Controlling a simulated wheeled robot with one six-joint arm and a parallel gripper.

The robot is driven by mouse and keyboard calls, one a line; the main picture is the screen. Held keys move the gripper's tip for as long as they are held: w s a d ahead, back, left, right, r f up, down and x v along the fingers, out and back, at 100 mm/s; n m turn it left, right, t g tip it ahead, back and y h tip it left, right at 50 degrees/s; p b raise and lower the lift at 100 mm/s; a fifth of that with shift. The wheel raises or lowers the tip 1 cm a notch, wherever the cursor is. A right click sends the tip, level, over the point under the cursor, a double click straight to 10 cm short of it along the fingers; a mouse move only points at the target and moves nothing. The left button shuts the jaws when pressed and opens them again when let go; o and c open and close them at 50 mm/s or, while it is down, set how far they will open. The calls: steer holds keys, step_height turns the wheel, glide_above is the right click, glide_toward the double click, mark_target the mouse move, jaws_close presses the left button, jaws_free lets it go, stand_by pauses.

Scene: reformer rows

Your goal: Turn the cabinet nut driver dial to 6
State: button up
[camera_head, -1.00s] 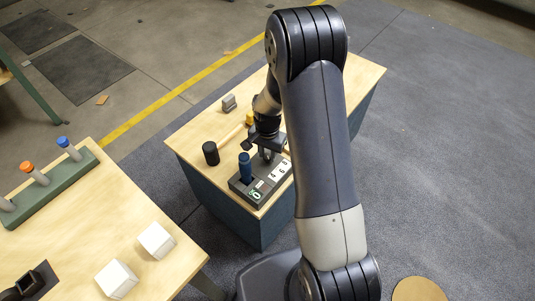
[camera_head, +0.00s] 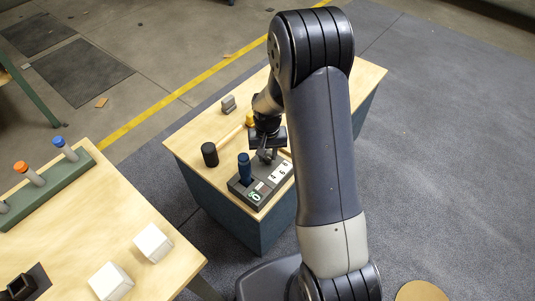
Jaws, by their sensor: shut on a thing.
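A dark tester block (camera_head: 239,191) sits on the wood-topped cabinet (camera_head: 203,132). A blue-handled driver (camera_head: 244,168) stands upright in it. My gripper (camera_head: 266,154) points down at the far end of the block, just behind and right of the blue handle. It is shut on a small grey part there, apparently the dial, mostly hidden by the fingers. The dial's pointer and setting cannot be read.
On the cabinet are a mallet with a black head (camera_head: 210,154) and a small grey block (camera_head: 229,103). A bench at left holds a green rack (camera_head: 52,188) and white cubes (camera_head: 153,243) (camera_head: 111,281). Open floor (camera_head: 445,150) lies right.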

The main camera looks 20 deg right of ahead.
mark_target(267, 157)
stand_by(0.3)
steer(key=o, duration=1)
steer(key=shift+c, duration=0.2)
steer(key=shift+r, duration=0.1)
step_height(267, 157, up, 11)
steer(key=shift+f+p, duration=0.2)
steer(key=shift+p, duration=0.15)
step_height(267, 157, down, 11)
steer(key=shift+r+b, duration=0.1)
steer(key=shift+b, duration=0.25)
